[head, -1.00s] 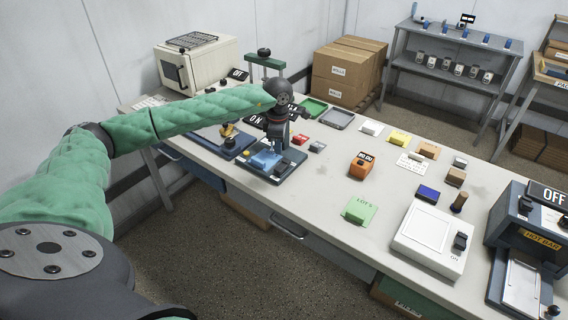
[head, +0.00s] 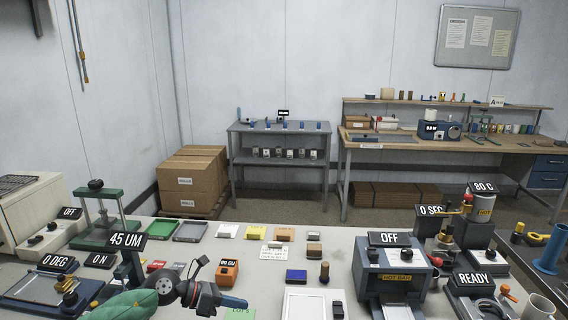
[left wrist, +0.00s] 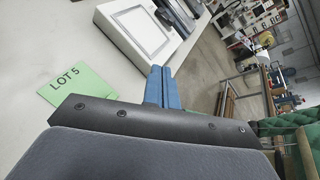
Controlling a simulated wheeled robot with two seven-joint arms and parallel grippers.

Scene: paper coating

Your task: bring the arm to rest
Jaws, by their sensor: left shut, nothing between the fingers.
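My left gripper (head: 233,302) shows low in the head view, its blue fingers pointing right, beside the green LOT 5 card (head: 240,314). In the left wrist view the two blue fingers (left wrist: 164,88) are pressed together with nothing between them. The green card (left wrist: 78,86) lies flat on the table to the left of the fingers there. My green-sleeved left arm (head: 122,305) comes in from the bottom left. My right gripper is in neither view.
The table (head: 340,243) carries a white panelled device (head: 312,306), an orange box (head: 228,272), a hot bar machine (head: 392,270) and a green press (head: 98,215). The 45 UM sign (head: 126,241) stands close behind my left arm. Shelves and cartons (head: 192,182) stand beyond the table.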

